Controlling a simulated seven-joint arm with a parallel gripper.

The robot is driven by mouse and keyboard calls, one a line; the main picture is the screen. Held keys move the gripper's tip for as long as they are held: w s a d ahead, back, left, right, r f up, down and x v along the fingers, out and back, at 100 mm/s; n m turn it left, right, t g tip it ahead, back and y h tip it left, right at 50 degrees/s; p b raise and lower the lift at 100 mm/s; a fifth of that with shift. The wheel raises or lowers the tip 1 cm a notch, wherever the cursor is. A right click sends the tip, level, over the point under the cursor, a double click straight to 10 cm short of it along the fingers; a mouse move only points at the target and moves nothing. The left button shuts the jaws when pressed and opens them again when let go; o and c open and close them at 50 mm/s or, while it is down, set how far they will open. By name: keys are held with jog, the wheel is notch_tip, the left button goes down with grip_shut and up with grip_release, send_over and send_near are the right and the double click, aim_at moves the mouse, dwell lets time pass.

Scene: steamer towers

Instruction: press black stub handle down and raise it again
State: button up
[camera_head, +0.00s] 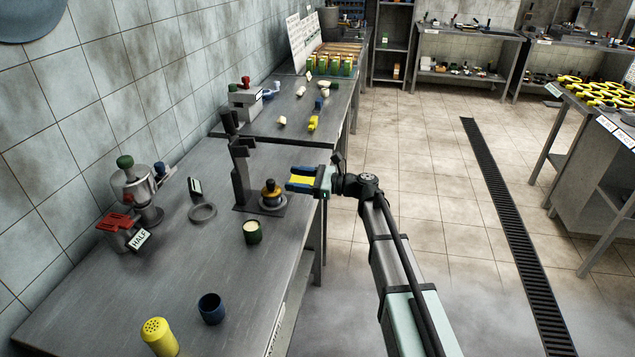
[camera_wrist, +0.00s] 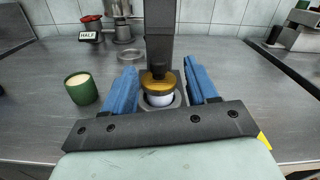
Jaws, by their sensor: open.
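A black upright stand (camera_head: 242,170) rises from a flat base on the steel table; it also shows in the wrist view (camera_wrist: 159,35). A gold disc with a black knob (camera_head: 270,188) sits low in front of the stand, above a grey ring; the disc also shows in the wrist view (camera_wrist: 158,82). I cannot tell which black part the task means. My gripper (camera_head: 290,180) is open and empty, its blue fingers (camera_wrist: 160,72) apart on either side of the knob's line in the wrist view.
A green cup (camera_head: 252,232) stands near the stand, with a blue cup (camera_head: 211,308) and yellow shaker (camera_head: 158,337) nearer. A metal pot (camera_head: 138,190), red block (camera_head: 115,230) and grey ring (camera_head: 202,212) lie left. Free tabletop lies between them.

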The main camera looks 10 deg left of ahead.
jog(key=d, duration=0.6)
dwell(0.4)
